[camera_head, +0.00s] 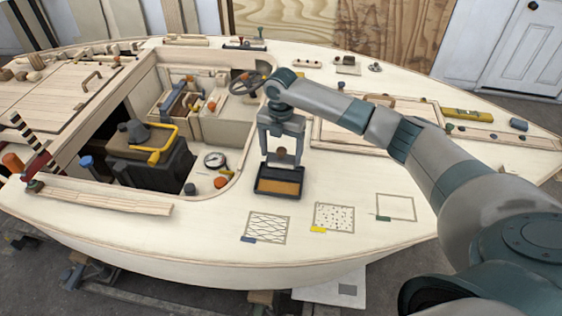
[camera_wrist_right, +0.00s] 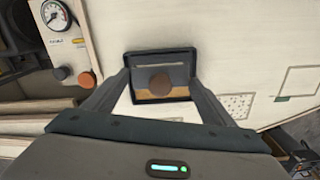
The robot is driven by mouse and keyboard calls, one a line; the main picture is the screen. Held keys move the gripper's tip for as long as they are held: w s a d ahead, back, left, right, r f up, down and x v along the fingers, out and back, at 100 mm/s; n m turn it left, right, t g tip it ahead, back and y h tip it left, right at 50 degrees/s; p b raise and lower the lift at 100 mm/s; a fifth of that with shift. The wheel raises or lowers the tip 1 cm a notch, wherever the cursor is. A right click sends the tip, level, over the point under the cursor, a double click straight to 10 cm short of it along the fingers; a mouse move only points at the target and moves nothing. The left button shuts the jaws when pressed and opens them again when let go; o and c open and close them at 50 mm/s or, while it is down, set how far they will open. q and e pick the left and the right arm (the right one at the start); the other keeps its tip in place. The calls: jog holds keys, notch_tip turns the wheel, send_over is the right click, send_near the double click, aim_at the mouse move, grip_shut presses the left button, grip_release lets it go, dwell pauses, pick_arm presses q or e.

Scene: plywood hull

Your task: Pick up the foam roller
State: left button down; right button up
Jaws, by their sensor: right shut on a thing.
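My right gripper (camera_head: 282,161) points down over a black tray (camera_head: 280,194) with a tan-orange inside, on the pale deck. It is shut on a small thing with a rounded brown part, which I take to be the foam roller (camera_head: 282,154). In the right wrist view the roller (camera_wrist_right: 165,85) shows as a brown disc between the fingers, in front of the tray (camera_wrist_right: 160,53). Its lower part is hard to make out, and I cannot tell whether it touches the tray. My left gripper is not in view.
A gauge (camera_head: 214,160) and an orange knob (camera_head: 221,182) lie left of the tray. A black box with a yellow handle (camera_head: 163,143) stands in the cockpit opening. Marked squares (camera_head: 334,217) lie on clear deck at right. A steering wheel (camera_head: 247,84) is behind.

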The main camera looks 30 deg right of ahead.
jog(key=d+r+b, duration=0.2)
jog(key=d+r, duration=0.1)
jog(key=d, duration=0.3)
jog(key=s+d+r+b, duration=0.1)
jog(key=d+r, duration=0.3)
jog(key=d, duration=0.1)
jog(key=shift+d+r+b, duration=0.15)
jog(key=shift+d+b, duration=0.2)
jog(key=shift+b, duration=0.05)
jog(key=o, duration=0.4)
jog(key=shift+c, duration=0.8)
